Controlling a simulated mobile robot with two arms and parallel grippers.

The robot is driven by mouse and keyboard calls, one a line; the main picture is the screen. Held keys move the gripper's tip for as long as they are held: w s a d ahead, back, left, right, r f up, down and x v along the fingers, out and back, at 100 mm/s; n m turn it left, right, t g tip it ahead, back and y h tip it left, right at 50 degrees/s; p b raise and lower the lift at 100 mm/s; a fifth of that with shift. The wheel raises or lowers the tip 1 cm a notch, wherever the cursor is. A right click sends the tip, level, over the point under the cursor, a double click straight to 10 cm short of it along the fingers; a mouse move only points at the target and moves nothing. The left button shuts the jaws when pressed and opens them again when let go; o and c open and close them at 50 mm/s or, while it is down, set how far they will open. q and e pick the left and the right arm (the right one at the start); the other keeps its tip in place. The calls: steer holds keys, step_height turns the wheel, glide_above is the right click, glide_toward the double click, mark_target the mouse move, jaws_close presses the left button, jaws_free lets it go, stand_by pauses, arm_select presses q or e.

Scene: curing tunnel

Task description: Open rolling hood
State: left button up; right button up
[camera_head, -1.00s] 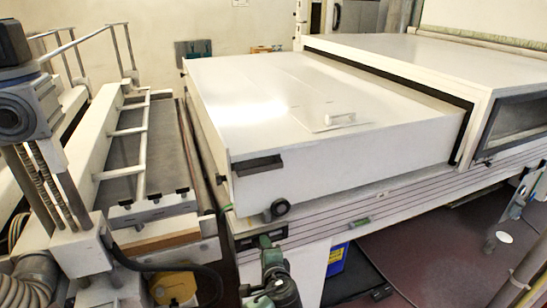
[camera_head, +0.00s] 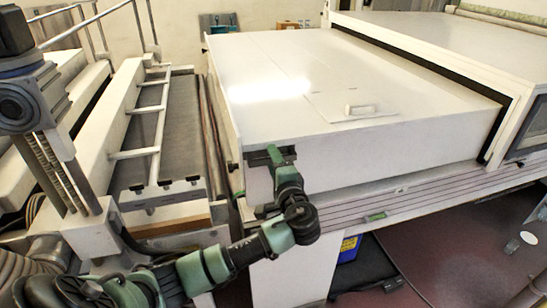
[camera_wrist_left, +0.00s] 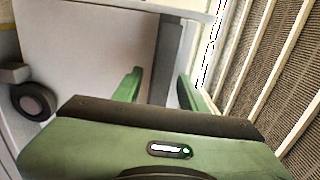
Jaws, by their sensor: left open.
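The rolling hood (camera_head: 340,85) is a large white box-like cover with a flat top, on the bed of the machine. Its dark handle (camera_head: 257,158) is at the near left corner of the front face, partly hidden by my gripper. My left gripper (camera_head: 274,153) is at this handle, with its arm coming up from the lower left. In the left wrist view, the green fingers of my left gripper (camera_wrist_left: 160,75) are apart, and the dark handle (camera_wrist_left: 168,50) shows between them. Whether they touch it cannot be told. My right gripper is not in view.
A fixed white housing (camera_head: 440,40) stands behind the hood at the right. A conveyor with a white ladder-like frame (camera_head: 150,125) runs along the left. A round black knob (camera_wrist_left: 33,102) shows beside the hood in the wrist view. A blue crate (camera_head: 349,246) lies below the machine.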

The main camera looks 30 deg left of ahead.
arm_select(q)
jaws_close()
steer(key=shift+f, duration=0.1)
stand_by(1.4)
